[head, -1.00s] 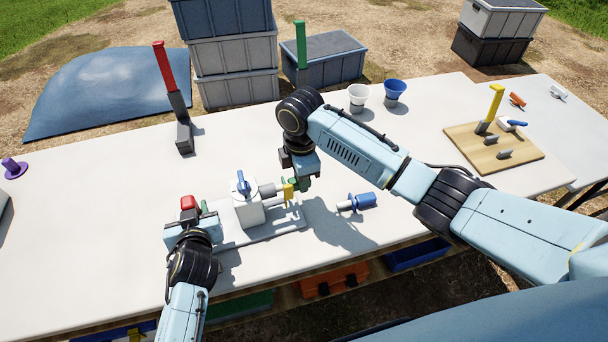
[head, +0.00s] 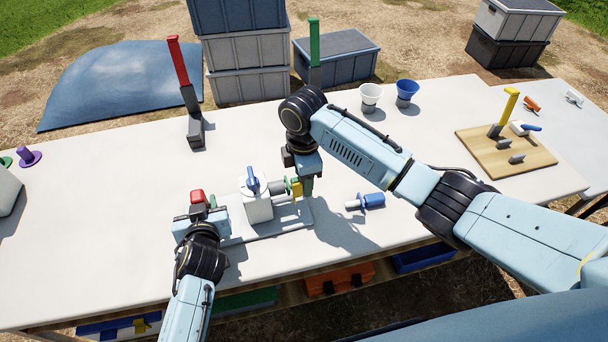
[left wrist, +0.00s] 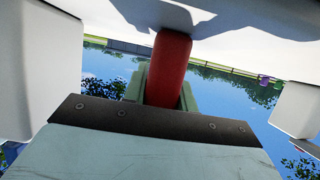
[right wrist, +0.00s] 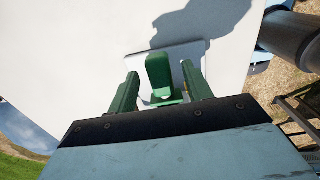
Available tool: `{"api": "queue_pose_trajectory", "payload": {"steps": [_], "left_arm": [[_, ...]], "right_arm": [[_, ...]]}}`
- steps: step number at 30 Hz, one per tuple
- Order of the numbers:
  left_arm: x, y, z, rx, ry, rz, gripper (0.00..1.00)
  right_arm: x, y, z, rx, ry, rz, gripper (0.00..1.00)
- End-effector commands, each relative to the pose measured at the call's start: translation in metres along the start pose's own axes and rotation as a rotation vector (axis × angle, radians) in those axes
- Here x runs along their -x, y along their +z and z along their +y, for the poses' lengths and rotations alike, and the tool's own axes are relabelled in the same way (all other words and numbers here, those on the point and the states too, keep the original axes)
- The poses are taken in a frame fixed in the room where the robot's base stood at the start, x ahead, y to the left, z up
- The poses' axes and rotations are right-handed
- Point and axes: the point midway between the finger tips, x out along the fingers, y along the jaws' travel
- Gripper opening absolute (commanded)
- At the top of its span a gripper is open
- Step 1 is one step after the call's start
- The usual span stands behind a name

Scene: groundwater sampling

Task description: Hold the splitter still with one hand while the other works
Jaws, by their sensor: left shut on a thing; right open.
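The splitter (head: 257,207) is a white block with a blue lever on top, standing on a pale base plate (head: 238,238). My left gripper (head: 201,208) is at the left end of the plate, shut on a red grip (head: 197,196). In the left wrist view the red grip (left wrist: 168,68) stands between the fingers. My right gripper (head: 306,183) is at the splitter's right end, beside a yellow part (head: 297,193). In the right wrist view its green fingers are open on either side of a green handle (right wrist: 160,75), with visible gaps.
A blue-and-white fitting (head: 371,200) lies on the table right of the splitter. A red-handled tool (head: 179,65) and a green-handled one (head: 314,42) stand behind. Two cups (head: 371,97) and a wooden board (head: 475,154) are at back right. The left table area is mostly clear.

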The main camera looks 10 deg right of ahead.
Motion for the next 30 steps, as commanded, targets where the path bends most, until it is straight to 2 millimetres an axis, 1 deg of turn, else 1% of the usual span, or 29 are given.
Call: {"api": "queue_pose_trajectory", "payload": {"steps": [5, 8, 11, 15, 21, 25, 30], "left_arm": [[0.0, 0.0, 0.0, 0.0, 0.0, 0.0, 0.0], [0.0, 0.0, 0.0, 0.0, 0.0, 0.0, 0.0], [0.0, 0.0, 0.0, 0.0, 0.0, 0.0, 0.0], [0.0, 0.0, 0.0, 0.0, 0.0, 0.0, 0.0], [0.0, 0.0, 0.0, 0.0, 0.0, 0.0, 0.0], [0.0, 0.0, 0.0, 0.0, 0.0, 0.0, 0.0], [0.0, 0.0, 0.0, 0.0, 0.0, 0.0, 0.0]], "right_arm": [[0.002, 0.0, 0.0, 0.0, 0.0, 0.0, 0.5], [0.011, 0.0, 0.001, 0.001, 0.002, 0.002, 0.5], [0.028, 0.0, 0.001, 0.002, 0.004, 0.001, 0.5], [0.059, 0.0, 0.001, 0.001, 0.005, 0.002, 0.5], [0.097, 0.0, 0.001, 0.001, 0.004, 0.0, 0.5], [0.113, 0.0, 0.001, 0.0, 0.003, 0.0, 0.5], [0.12, 0.0, 0.0, 0.0, 0.0, -0.001, 0.5]]}}
